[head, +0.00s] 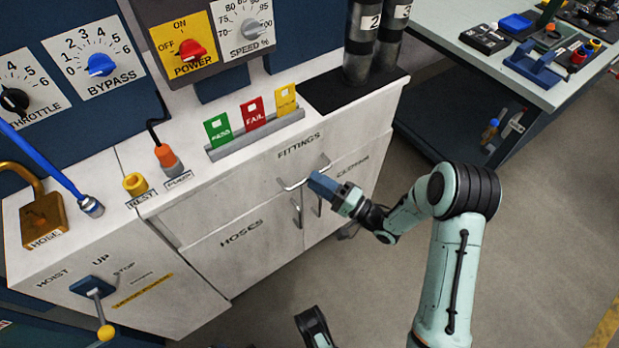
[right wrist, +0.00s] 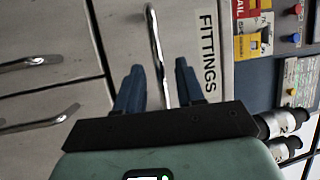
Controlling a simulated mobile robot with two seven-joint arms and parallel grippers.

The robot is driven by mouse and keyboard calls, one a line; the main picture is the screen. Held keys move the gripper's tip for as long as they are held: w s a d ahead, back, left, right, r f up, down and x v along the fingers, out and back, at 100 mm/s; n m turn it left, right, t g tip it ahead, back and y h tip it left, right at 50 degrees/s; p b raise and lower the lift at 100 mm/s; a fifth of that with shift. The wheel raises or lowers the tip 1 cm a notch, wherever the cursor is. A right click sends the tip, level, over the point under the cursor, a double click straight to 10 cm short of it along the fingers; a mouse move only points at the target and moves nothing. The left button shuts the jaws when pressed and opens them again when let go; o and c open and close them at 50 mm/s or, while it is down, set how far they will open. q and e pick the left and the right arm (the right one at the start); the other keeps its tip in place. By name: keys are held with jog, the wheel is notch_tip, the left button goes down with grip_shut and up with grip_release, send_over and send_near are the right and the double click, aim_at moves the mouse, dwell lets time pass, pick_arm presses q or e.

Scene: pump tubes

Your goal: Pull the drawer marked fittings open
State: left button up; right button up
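The drawer marked FITTINGS (head: 262,167) is the upper drawer in the pale cabinet, and its front looks flush with the cabinet. Its silver bar handle (head: 291,185) runs below the label. My right gripper (head: 318,186) is at this handle, partly covering it in the head view. In the right wrist view the two blue fingers (right wrist: 158,85) stand apart, one on each side of the handle (right wrist: 154,45), with gaps to it. The FITTINGS label (right wrist: 208,52) lies to the right there.
Below is a door marked HOSES (head: 241,232), with upright handles (head: 298,213) near my right gripper. PASS, FAIL and yellow cards (head: 252,115) stand in a rack on the cabinet top. A side table (head: 480,62) stands at the right. The floor before the cabinet is open.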

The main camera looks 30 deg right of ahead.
pick_arm(q)
jog(key=shift+s+f, duration=0.45)
jog(key=shift+s, duration=0.05)
pick_arm(e)
jog(key=shift+x, duration=1.45)
grip_shut()
jog(key=shift+s, duration=0.1)
